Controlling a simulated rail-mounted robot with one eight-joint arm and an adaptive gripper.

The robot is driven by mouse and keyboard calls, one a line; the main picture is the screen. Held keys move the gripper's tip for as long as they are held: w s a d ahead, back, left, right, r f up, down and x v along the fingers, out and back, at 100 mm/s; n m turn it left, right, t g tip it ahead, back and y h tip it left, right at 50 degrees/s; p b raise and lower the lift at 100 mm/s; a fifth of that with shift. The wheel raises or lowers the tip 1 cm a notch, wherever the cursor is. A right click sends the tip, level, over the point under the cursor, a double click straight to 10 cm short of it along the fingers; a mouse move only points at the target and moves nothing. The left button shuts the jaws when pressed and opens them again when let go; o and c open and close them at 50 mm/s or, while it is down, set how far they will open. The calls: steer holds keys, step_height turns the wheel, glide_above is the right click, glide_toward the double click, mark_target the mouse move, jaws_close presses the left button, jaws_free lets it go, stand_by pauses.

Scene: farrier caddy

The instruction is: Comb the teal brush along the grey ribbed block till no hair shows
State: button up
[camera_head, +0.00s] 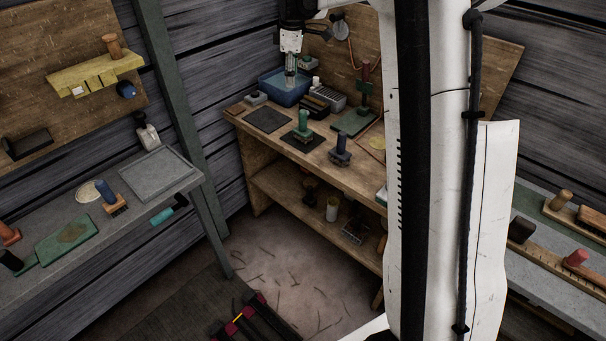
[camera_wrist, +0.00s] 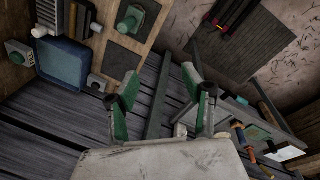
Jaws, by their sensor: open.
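A tool with an upright teal-green handle (camera_head: 303,120) stands on a dark square pad on the wooden bench; it looks like the teal brush. It also shows in the wrist view (camera_wrist: 131,18). Whether hair is on it is too small to tell. A grey box with a lined top (camera_head: 330,96) at the back of the bench may be the ribbed block, but I cannot be sure. My gripper (camera_head: 291,68) hangs above the blue bin, apart from the green-handled tool. In the wrist view my gripper (camera_wrist: 164,102) has its fingers wide apart with nothing between them.
The blue bin (camera_head: 285,89) stands at the bench's back left, beside an empty dark pad (camera_head: 267,120). A dark blue-grey upright tool (camera_head: 340,149) stands near the front edge. A teal-handled item (camera_head: 168,212) lies at the edge of the grey left-hand bench.

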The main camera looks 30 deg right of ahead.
steer(key=s+a+r+m+t, duration=0.1)
steer(key=s+a+r+m, duration=0.3)
steer(key=s, duration=0.5)
steer(key=s+a+r+m+t, duration=0.1)
steer(key=s+a+r, duration=0.2)
steer(key=s+a, duration=0.45)
steer(key=s+a+f+m+t, duration=0.1)
steer(key=s+a+f+m, duration=0.1)
steer(key=s, duration=0.9)
steer(key=s+a+f+m+t, duration=0.2)
steer(key=s+f+m, duration=0.2)
steer(key=s, duration=0.6)
steer(key=shift+s+a+f+m, duration=0.2)
steer(key=shift+s+f+m, duration=0.15)
steer(key=shift+f, duration=0.25)
steer(key=shift+o, duration=0.4)
